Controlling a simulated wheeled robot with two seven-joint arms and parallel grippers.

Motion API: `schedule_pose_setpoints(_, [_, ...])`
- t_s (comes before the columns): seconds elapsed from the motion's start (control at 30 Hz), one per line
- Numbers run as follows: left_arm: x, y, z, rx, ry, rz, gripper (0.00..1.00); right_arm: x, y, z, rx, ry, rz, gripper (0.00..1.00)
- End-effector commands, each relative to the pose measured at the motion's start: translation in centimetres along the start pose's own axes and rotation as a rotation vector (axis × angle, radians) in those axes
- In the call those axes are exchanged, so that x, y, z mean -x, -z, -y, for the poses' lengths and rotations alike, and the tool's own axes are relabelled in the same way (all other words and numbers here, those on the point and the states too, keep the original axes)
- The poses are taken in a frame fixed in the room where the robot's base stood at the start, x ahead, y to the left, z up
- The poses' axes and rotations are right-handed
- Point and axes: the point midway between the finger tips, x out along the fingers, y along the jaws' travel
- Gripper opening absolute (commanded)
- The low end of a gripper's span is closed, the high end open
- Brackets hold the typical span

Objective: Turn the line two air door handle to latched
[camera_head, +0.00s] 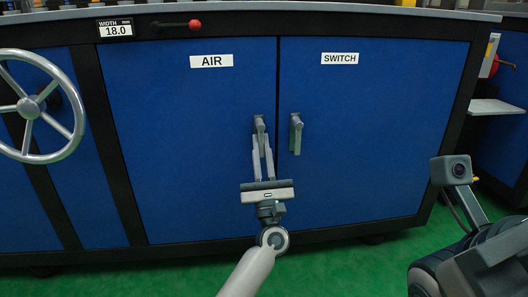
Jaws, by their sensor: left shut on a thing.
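The AIR door (190,140) is a blue panel with a white AIR label (211,61) near its top. Its grey lever handle (259,123) is at the door's right edge and looks about upright. My left gripper (262,138) reaches up from below and is shut on this handle, its two long fingers partly covering it. Part of my right arm (475,240) shows at the lower right, but its jaws are out of view. No line number shows on the door.
The SWITCH door (370,140) to the right has a similar grey handle (296,133), close beside my left gripper. A spoked handwheel (30,106) is at the left. A red-knobbed lever (176,25) and width display (115,28) are above. Green floor (340,270) is clear in front.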

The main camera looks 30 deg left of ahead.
Motion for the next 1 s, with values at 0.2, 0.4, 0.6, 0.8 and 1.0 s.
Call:
schedule_pose_setpoints(0.2, [0.05, 0.11, -0.01, 0.005, -0.002, -0.004, 0.0, -0.06, 0.01, -0.02, 0.0, 0.0, -0.001, 0.53])
schedule_pose_setpoints(0.4, [0.05, 0.08, 0.01, 0.004, -0.001, -0.003, 0.31, -0.07, 0.02, -0.07, 0.001, -0.003, -0.002, 0.53])
schedule_pose_setpoints(0.6, [0.02, 0.02, 0.02, 0.003, -0.001, -0.002, 0.31, -0.03, 0.0, -0.11, 0.002, -0.005, 0.0, 0.53])
schedule_pose_setpoints(0.8, [0.0, -0.01, 0.02, 0.003, -0.001, -0.001, 0.31, 0.02, -0.03, -0.18, 0.003, -0.008, 0.001, 0.53])
schedule_pose_setpoints(1.0, [-0.02, -0.18, 0.14, -0.007, 0.009, -0.001, 0.31, -0.3, -0.19, -0.27, 0.003, -0.009, 0.002, 0.53])
